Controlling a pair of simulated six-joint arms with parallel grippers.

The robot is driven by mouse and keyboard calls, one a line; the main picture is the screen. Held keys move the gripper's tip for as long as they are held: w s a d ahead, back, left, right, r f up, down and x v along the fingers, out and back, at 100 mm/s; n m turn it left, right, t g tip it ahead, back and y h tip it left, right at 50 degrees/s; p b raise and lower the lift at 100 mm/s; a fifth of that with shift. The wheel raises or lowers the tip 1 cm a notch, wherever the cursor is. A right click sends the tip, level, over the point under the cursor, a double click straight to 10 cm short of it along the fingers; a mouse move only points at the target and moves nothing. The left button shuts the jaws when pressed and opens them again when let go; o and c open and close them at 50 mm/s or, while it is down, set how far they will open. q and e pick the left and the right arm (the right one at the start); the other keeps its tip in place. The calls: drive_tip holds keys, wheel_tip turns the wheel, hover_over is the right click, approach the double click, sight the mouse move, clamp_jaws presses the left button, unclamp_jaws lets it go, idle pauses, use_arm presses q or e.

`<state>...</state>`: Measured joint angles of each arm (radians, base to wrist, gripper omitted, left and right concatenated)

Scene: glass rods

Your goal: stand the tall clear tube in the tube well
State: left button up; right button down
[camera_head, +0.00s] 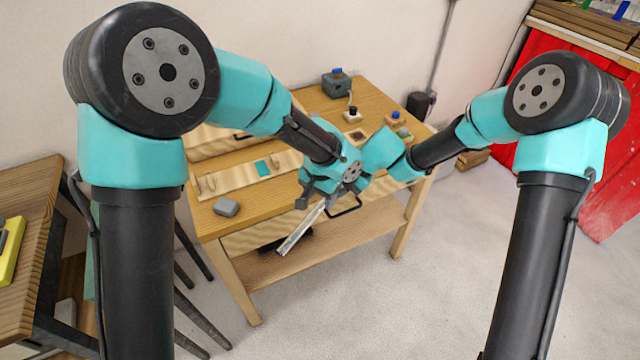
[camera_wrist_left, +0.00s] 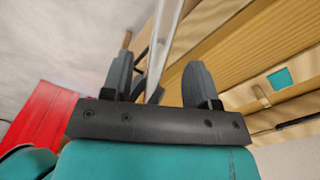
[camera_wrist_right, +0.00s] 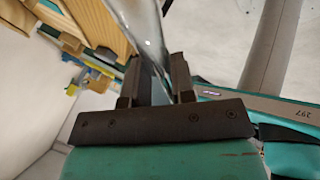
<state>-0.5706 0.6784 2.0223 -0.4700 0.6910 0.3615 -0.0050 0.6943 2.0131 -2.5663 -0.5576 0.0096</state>
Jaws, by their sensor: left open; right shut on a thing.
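The tall clear tube (camera_head: 300,231) hangs tilted in front of the table, its lower end toward the lower left. My right gripper (camera_wrist_right: 158,80) is shut on the tube, which also shows in the right wrist view (camera_wrist_right: 149,35). My left gripper (camera_wrist_left: 158,85) is open, with the tube (camera_wrist_left: 164,35) passing between its spread fingers; contact cannot be told. In the head view both grippers are close together and partly hide each other and the tube's upper part. A dark square spot (camera_head: 357,134) on the tabletop could be the tube well; I cannot tell for sure.
A lower shelf (camera_head: 345,232) lies beneath the tube. A red cabinet (camera_head: 590,130) stands at right.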

sight(320, 205)
use_arm(q)
drive_tip(key=shift+f, duration=1.6)
drive_tip(key=c, duration=1)
clamp_jaws()
use_arm(e)
drive_tip(key=c, duration=0.9)
unclamp_jaws()
drive_tip(key=shift+o, duration=0.2)
drive_tip(key=v, duration=1.2)
